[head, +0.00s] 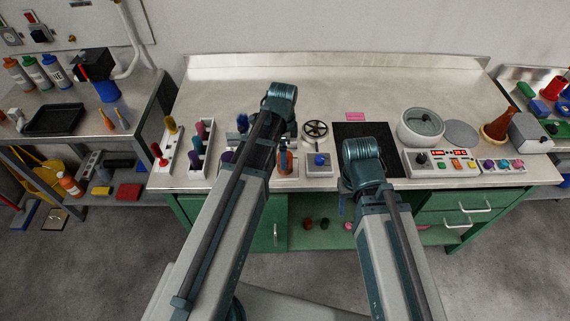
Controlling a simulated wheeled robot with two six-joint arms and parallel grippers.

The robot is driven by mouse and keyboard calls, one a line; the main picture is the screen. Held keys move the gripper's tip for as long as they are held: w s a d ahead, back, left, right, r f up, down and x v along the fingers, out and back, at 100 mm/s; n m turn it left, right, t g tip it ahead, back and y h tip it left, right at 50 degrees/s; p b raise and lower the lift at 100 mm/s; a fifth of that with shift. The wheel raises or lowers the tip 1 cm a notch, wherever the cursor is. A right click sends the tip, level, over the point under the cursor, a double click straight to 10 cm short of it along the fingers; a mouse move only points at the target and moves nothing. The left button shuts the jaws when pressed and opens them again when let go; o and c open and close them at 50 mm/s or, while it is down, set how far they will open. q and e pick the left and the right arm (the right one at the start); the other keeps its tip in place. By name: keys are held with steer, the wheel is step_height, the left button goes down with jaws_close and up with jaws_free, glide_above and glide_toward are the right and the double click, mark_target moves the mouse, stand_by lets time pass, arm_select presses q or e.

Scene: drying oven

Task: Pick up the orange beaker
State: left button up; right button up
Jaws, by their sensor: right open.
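I cannot make out a clear orange beaker in the head view. My right gripper (343,207) is small and partly hidden behind my right arm, low at the bench's front edge. It is open, far to the left of the conical vessel and touching nothing that I can see. My left gripper is hidden behind its arm.
The bench (270,80) is clear along its back. A black plate (362,140), a round grey pot (421,127) and a control box (440,163) stand near the right arm. Coloured knobs on white panels (194,160) line the left front. A side table holds a black tray (55,119).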

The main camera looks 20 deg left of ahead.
arm_select(q)
steer(key=f+b, duration=0.3)
steer(key=f, duration=0.1)
steer(key=shift+w+d, duration=0.15)
steer(key=shift+d, duration=0.1)
steer(key=shift+r, duration=0.1)
steer(key=c, duration=1.4)
steer(key=shift+c, duration=0.2)
steer(key=shift+r, duration=0.1)
